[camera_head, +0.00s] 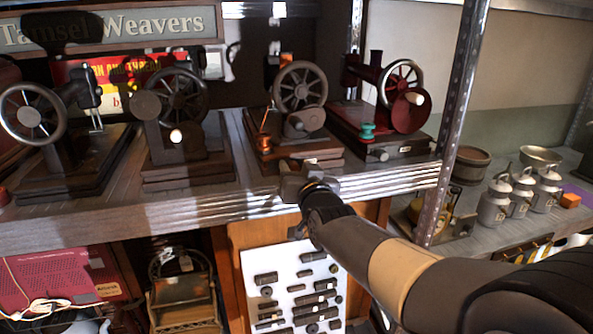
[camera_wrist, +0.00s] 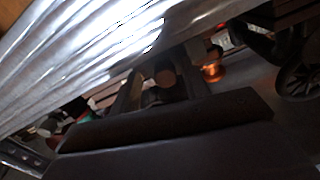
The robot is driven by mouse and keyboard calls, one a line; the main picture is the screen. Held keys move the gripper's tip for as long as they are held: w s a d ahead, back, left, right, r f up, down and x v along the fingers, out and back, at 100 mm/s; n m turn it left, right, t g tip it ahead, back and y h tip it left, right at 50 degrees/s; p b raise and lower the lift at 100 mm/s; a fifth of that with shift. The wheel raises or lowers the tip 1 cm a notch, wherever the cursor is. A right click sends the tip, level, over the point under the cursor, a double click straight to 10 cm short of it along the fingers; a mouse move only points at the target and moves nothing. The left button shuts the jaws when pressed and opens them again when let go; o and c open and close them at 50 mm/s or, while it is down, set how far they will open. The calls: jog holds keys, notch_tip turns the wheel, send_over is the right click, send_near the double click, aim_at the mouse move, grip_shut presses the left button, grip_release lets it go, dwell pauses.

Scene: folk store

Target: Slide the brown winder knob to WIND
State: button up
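Several hand-cranked machines stand in a row on the grey shelf (camera_head: 215,200). My gripper (camera_head: 300,170) is at the shelf's front edge, before the base of the third machine (camera_head: 300,88) from the left, which has a dark wheel and a copper spool (camera_head: 263,141). In the wrist view my gripper (camera_wrist: 163,85) has its two fingers apart. A small round brown end, probably the winder knob (camera_wrist: 165,77), shows between them; I cannot tell whether they touch it. In the head view my gripper hides most of that spot. No WIND marking is readable.
A red machine (camera_head: 405,105) with a green spool (camera_head: 367,131) stands just right. A perforated metal post (camera_head: 455,130) rises close to my arm. Milk cans (camera_head: 495,200) and a wooden tub (camera_head: 470,165) stand further right. A white board of dark parts (camera_head: 300,290) is below the shelf.

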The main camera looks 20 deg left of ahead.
jog(key=shift+s, duration=0.1)
jog(key=b+v, duration=0.2)
jog(key=v, duration=0.8)
jog(key=shift+s+d, duration=0.25)
jog(key=shift+w, duration=0.1)
dwell(0.5)
jog(key=p+x, duration=0.2)
jog(key=x, duration=0.8)
jog(key=shift+w+a, duration=0.15)
jog(key=shift+a, duration=0.15)
jog(key=shift+a+r+p, duration=0.1)
jog(key=shift+a+p, duration=0.1)
jog(key=shift+p, duration=0.1)
jog(key=shift+s+a, duration=0.35)
jog(key=shift+a, duration=0.15)
